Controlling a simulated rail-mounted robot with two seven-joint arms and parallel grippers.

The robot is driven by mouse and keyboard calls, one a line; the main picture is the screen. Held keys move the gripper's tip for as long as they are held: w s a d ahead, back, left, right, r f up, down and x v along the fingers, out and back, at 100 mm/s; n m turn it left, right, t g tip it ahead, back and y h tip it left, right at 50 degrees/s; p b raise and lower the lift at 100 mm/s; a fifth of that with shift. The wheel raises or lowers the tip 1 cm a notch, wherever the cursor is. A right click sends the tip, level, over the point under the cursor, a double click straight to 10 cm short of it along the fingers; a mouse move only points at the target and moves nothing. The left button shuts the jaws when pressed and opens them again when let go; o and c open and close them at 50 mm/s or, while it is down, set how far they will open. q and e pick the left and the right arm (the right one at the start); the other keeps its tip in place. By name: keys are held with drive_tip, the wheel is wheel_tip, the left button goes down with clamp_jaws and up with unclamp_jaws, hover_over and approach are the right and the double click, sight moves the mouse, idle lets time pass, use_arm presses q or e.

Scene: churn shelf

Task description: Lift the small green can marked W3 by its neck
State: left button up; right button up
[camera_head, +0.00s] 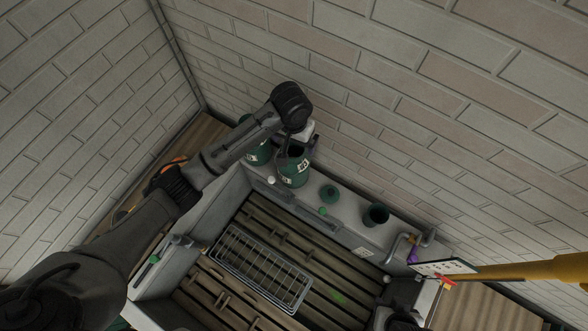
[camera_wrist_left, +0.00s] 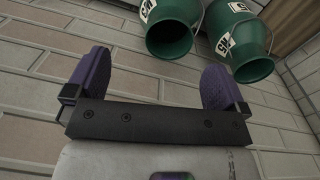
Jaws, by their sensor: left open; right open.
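Two green cans with white labels stand at the trough's far left end in the head view. One (camera_head: 257,153) is further left, and the other (camera_head: 293,168) is under my left gripper (camera_head: 298,146). The labels are too small to read surely there, so I cannot tell which is W3. In the left wrist view, my left gripper (camera_wrist_left: 152,85) is open, with nothing between its purple fingers. Two labelled cans (camera_wrist_left: 172,30) and (camera_wrist_left: 240,45) show beyond them, their mouths apart from the fingers. My right gripper (camera_head: 402,300) is a dark shape at the lower right, its fingers unclear.
A green lid-like disc (camera_head: 330,194) and an open green pot (camera_head: 376,215) sit on the grey ledge. A wire rack (camera_head: 262,268) lies over the slatted trough. A tap (camera_head: 402,246) and yellow pole (camera_head: 525,270) are at right. Brick walls close the back.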

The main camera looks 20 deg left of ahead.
sight(294, 163)
use_arm(q)
wheel_tip(294, 163, down, 12)
drive_tip(key=w+a+p, duration=0.1)
drive_tip(key=w+p, duration=0.1)
drive_tip(key=shift+w+n+y, duration=0.15)
drive_tip(key=shift+n+y, duration=0.15)
idle(0.6)
drive_tip(key=shift+a+r, duration=0.1)
drive_tip(key=shift+c, duration=0.4)
drive_tip(key=shift+r, duration=0.1)
clamp_jaws()
